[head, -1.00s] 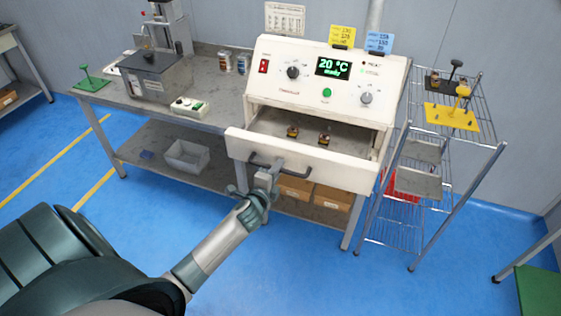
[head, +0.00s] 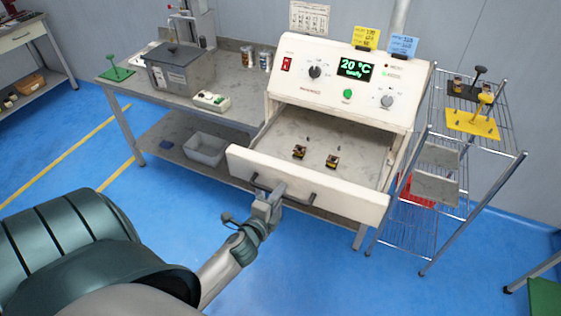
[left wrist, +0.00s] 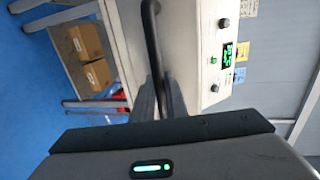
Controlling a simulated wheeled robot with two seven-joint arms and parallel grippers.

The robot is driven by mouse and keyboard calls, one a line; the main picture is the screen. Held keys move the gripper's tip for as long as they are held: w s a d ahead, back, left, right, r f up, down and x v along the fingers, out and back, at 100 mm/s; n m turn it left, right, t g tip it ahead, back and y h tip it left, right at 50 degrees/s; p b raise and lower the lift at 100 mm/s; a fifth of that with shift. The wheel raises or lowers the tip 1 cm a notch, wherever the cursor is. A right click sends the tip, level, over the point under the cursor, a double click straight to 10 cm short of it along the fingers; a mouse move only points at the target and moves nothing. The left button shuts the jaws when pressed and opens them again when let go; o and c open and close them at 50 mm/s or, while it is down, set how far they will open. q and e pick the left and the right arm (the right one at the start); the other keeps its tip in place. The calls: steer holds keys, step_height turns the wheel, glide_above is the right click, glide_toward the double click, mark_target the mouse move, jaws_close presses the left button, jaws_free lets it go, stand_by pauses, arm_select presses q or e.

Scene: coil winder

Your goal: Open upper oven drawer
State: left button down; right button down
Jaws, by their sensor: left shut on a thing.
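The white oven (head: 345,85) has a front panel with knobs, a red switch and a green display. Its upper drawer (head: 345,200) is pulled out, and two small coil-like parts (head: 299,152) (head: 332,161) lie on the drawer floor. The handle (left wrist: 152,40) also shows in the left wrist view, running between my left fingers (left wrist: 158,100). The fingertips are partly hidden in the head view. My right gripper is in neither view.
A grey workbench (head: 240,115) with a lidded box (head: 178,68) and cans stands left of the oven. A wire rack (head: 470,170) holding a yellow fixture (head: 472,122) stands close on the right. Blue floor in front is clear.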

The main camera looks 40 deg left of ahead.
arm_select(q)
steer(key=c, duration=2.1)
jaws_free()
steer(key=shift+o, duration=0.3)
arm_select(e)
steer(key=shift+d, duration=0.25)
arm_select(q)
steer(key=shift+s, duration=0.1)
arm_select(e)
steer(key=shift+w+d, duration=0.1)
